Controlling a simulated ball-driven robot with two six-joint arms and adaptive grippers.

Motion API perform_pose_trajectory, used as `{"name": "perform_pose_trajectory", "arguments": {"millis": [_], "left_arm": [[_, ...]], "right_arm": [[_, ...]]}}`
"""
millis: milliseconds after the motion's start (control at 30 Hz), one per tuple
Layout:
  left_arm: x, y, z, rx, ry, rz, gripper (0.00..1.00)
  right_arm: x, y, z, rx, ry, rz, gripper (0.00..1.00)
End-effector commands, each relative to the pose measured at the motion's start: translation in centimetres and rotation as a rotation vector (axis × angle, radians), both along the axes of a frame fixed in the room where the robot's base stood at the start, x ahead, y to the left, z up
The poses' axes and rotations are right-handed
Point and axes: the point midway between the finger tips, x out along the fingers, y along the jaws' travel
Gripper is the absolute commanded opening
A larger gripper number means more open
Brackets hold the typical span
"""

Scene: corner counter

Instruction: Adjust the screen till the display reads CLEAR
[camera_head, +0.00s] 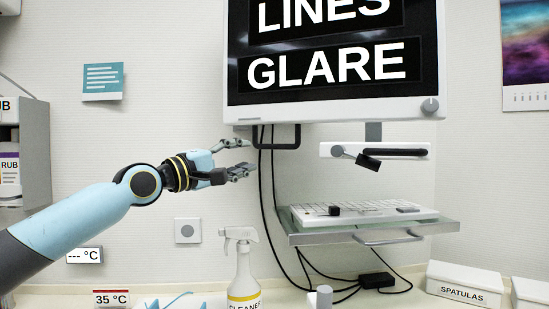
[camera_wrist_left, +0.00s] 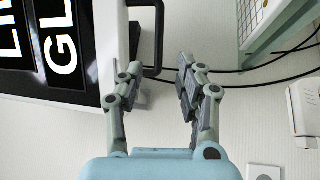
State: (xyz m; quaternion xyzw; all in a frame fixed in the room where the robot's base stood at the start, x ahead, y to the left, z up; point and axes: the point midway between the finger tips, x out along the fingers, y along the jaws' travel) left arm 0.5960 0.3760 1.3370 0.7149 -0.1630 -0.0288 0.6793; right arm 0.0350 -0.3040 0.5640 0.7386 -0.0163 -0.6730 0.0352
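The screen (camera_head: 330,98) hangs at the top of the head view, and its display reads "LINES" and "GLARE" in white on black. It also shows at the left of the left wrist view (camera_wrist_left: 88,30). A dark U-shaped handle (camera_head: 298,138) sits under its lower left edge and shows in the left wrist view (camera_wrist_left: 159,30). A grey knob (camera_head: 430,106) is at its lower right corner. My left gripper (camera_head: 251,156) is open and empty just left of the handle, its fingers (camera_wrist_left: 159,65) apart and pointing at it. My right gripper is not in view.
A keyboard (camera_head: 365,213) lies on a glass shelf (camera_head: 385,227) below the screen. Black cables (camera_head: 264,200) hang behind the handle. A lever with a black grip (camera_head: 368,161) is on a white bracket (camera_head: 330,150). A spray bottle (camera_head: 243,268) and a spatulas box (camera_head: 464,280) stand below.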

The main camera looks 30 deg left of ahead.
Motion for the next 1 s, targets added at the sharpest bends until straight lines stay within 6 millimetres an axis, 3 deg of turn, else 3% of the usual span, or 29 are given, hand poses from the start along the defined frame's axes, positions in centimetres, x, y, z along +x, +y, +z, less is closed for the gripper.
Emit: {"name": "perform_pose_trajectory", "arguments": {"millis": [533,700,1000], "left_arm": [[8.6,-2.5,1.9,-0.005,-0.002,-0.001,0.36],[9.8,-2.9,2.1,-0.002,-0.001,-0.001,0.36],[10.0,-2.9,2.1,0.0,-0.001,-0.001,0.34]], "right_arm": [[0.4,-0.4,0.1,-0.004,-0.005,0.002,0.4],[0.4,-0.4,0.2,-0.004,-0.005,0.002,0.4],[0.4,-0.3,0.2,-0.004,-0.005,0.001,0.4]]}}
